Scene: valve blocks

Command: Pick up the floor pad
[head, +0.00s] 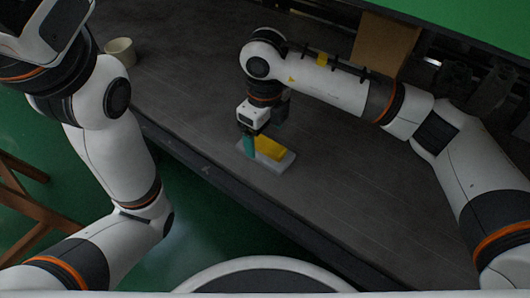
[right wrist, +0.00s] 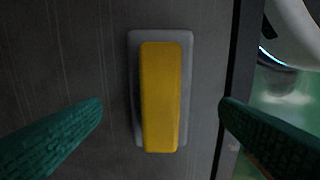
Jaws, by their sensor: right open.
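A yellow block (head: 270,148) lies on a pale grey, flat base (head: 279,164) on the dark table. I cannot tell which of these two parts is called the floor pad. In the right wrist view the yellow block (right wrist: 161,97) is upright in the picture on its grey base (right wrist: 134,60). My right gripper (right wrist: 162,105) is open and empty. Its teal fingers point down, one on each side of the block and apart from it. In the head view the right gripper (head: 266,128) partly covers the block. The left gripper's fingers are not in view.
The dark table (head: 185,80) is mostly clear around the block, and its front edge runs close by. A cream cup (head: 121,52) stands at the far left. A brown cardboard box (head: 384,45) stands at the back. A wooden stand (head: 20,205) is at the left.

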